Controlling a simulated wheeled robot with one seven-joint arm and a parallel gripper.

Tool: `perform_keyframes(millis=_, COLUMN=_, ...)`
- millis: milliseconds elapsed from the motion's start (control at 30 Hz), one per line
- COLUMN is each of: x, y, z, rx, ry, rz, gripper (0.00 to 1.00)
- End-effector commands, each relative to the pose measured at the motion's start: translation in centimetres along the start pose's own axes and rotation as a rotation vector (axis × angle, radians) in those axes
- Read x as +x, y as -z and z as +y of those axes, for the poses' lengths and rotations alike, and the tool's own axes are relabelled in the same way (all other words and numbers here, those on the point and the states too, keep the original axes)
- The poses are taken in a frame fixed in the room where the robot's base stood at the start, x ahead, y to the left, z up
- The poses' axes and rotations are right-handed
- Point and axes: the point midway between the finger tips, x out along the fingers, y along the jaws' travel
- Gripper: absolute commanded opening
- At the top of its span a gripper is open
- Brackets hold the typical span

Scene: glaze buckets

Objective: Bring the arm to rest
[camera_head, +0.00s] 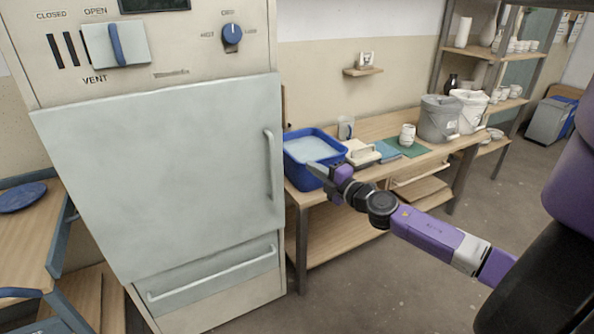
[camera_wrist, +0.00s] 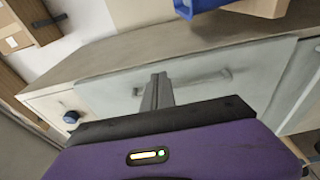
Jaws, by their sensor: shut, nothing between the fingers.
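My gripper (camera_head: 325,171) is at the end of my purple arm, in front of the blue basin in the head view. Its fingers point left toward the kiln-like cabinet and are shut with nothing between them. In the wrist view my gripper (camera_wrist: 158,82) shows its two fingers together, with the pale cabinet door and its handle beyond them. I cannot tell the exact gap between the fingertips and the cabinet.
The cabinet (camera_head: 165,160) has a closed door with a vertical handle. A blue basin (camera_head: 300,172) of pale liquid, a grey bucket (camera_head: 437,120) and a white bucket (camera_head: 469,108) stand on the wooden bench (camera_head: 380,174). Open floor (camera_head: 390,285) lies in front.

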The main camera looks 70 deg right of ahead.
Motion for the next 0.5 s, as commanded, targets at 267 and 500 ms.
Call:
perform_keyframes(millis=267, x=-2.1, y=-2.0, z=-0.1, rx=0.001, ry=0.000, rz=0.002, gripper=0.00)
perform_keyframes(millis=500, x=-2.3, y=-2.2, z=0.0, rx=0.001, ry=0.000, rz=0.003, gripper=0.00)
